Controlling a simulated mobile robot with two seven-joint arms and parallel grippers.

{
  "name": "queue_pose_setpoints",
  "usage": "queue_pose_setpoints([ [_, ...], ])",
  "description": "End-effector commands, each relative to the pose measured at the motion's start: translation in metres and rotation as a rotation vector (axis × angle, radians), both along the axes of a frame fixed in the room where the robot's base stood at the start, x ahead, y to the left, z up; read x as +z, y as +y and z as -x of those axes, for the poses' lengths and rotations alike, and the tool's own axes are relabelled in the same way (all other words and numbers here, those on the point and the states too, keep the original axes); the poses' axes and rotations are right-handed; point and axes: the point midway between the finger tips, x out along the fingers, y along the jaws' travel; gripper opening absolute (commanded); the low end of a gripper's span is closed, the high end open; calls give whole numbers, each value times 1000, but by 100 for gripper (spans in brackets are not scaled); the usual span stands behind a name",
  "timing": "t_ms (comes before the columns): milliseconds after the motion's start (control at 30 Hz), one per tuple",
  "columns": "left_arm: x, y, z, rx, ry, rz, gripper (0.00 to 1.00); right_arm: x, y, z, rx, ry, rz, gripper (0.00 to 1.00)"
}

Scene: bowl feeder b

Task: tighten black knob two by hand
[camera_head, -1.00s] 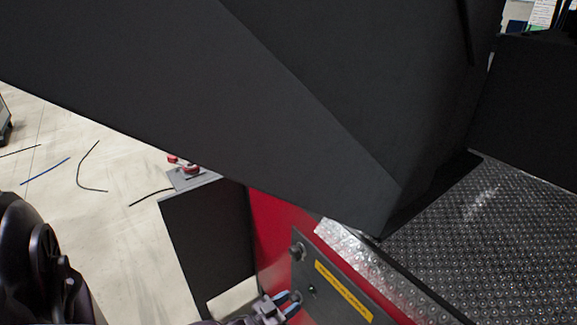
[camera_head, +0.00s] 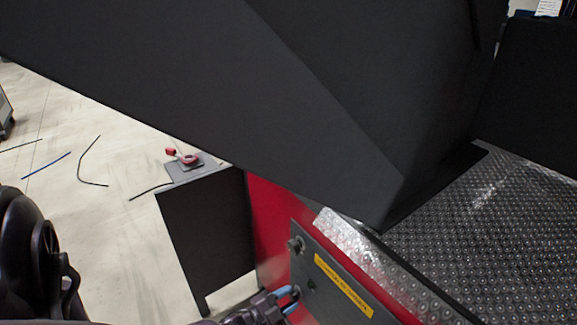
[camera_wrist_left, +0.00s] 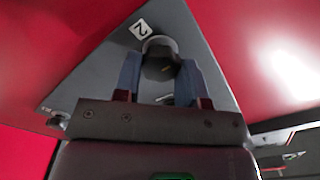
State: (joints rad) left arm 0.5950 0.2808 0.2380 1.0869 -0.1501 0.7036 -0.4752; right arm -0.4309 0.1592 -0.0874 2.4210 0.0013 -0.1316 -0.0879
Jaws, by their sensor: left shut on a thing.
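Black knob two (camera_wrist_left: 159,46) sits on a grey triangular-looking panel (camera_wrist_left: 95,80) beside a white label "2" (camera_wrist_left: 141,29) in the left wrist view. My left gripper (camera_wrist_left: 158,66) is shut on the knob, with one blue-grey finger on each side of it. In the head view my left gripper (camera_head: 293,299) reaches in from the bottom at the left edge of the grey panel (camera_head: 329,281). The knob is mostly hidden there by the fingers. My right gripper is in neither view.
Another knob (camera_head: 297,244) stands on the panel above my gripper, near a yellow label strip (camera_head: 343,285). A large black sloped housing (camera_head: 300,120) overhangs the red body (camera_head: 268,225). A studded metal surface (camera_head: 480,230) lies to the right. Open floor (camera_head: 100,220) is at left.

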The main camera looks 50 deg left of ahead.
Motion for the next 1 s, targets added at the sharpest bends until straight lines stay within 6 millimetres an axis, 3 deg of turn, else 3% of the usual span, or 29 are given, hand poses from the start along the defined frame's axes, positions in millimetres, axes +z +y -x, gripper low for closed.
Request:
queue_pose_setpoints([
  [500, -2, 0, 2, 1, -26, -374, 14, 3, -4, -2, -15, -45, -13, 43],
  [1000, -2, 0, 1, 0, -34, -466, 14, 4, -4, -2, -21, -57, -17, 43],
])
